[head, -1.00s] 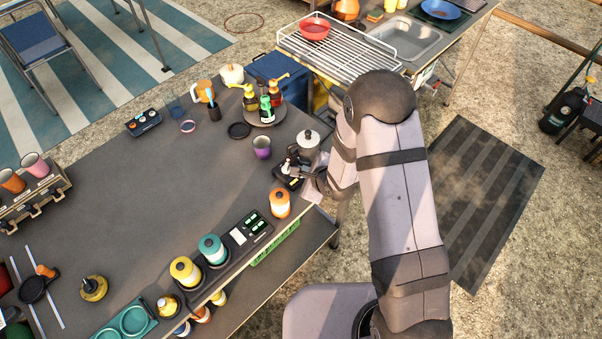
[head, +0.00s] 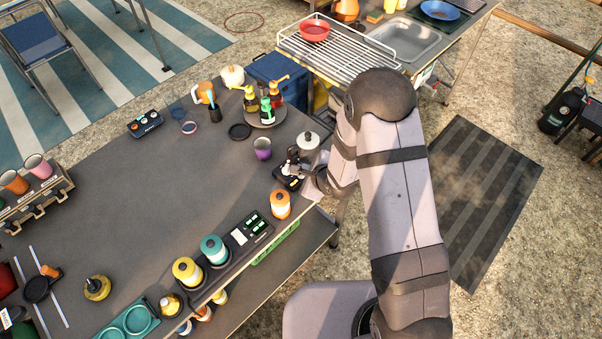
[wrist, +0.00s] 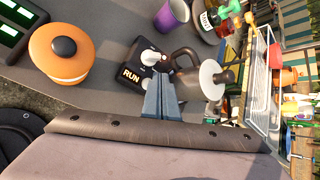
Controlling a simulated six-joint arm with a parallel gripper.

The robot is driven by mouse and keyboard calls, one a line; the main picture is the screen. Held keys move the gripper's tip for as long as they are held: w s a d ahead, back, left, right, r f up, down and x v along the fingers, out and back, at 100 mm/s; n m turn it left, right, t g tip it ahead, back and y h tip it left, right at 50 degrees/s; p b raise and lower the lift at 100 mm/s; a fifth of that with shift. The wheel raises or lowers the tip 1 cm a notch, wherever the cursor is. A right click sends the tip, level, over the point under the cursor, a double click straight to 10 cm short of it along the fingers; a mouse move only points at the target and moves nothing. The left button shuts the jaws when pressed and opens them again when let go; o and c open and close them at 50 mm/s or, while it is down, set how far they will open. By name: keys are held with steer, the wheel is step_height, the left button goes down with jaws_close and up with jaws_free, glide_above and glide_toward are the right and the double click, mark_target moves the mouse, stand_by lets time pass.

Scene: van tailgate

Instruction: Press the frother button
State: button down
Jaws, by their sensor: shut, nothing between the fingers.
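The frother unit is a small black box (wrist: 137,77) with a "RUN" label and a pale raised knob (wrist: 150,58) on top. In the head view the box (head: 285,182) sits near the table's right edge, partly covered by my wrist. My gripper (wrist: 161,80) is shut and empty. In the wrist view its fingertips lie over the right edge of the box, just below and right of the knob. I cannot tell whether they touch it. A metal jug (wrist: 187,72) with a pale lid stands right beside the fingers; its lid (head: 308,140) shows in the head view.
An orange canister (wrist: 62,55) stands left of the box, beside a black panel with green displays (head: 248,230). A purple cup (head: 262,148) stands behind the box. A round tray (head: 267,118) with several bottles is further back. The middle of the table (head: 150,210) is clear.

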step_height(320, 180, up, 5)
steer(key=p, duration=0.4)
steer(key=shift+p, duration=0.35)
stand_by(0.8)
